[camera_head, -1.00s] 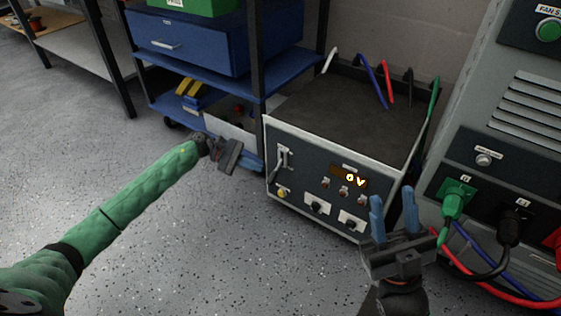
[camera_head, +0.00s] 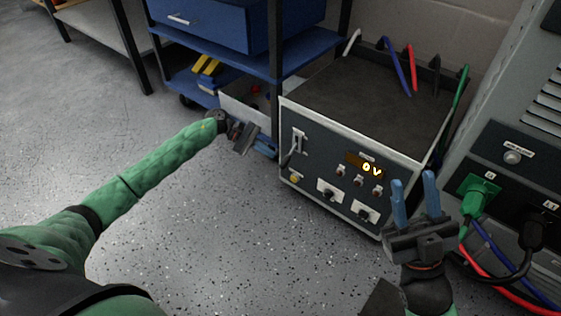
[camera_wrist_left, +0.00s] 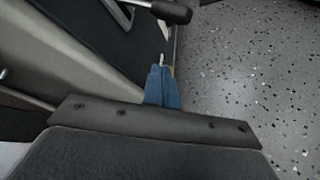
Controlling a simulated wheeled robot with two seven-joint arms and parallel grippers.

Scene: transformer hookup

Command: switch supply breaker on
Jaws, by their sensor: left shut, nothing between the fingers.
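The supply unit (camera_head: 345,150) is a grey box with a dark front panel. The breaker lever (camera_head: 290,150) is at the left of that panel, its handle slanting down. My right gripper (camera_head: 415,195) is open and empty in front of the unit's right side.
A blue shelf rack (camera_head: 225,50) stands behind and left of the unit. A grey cabinet (camera_head: 500,150) with green and black plugs stands on the right, with cables hanging low. Coloured leads (camera_head: 398,65) rise behind the unit's top. The speckled floor (camera_head: 220,240) in front is clear.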

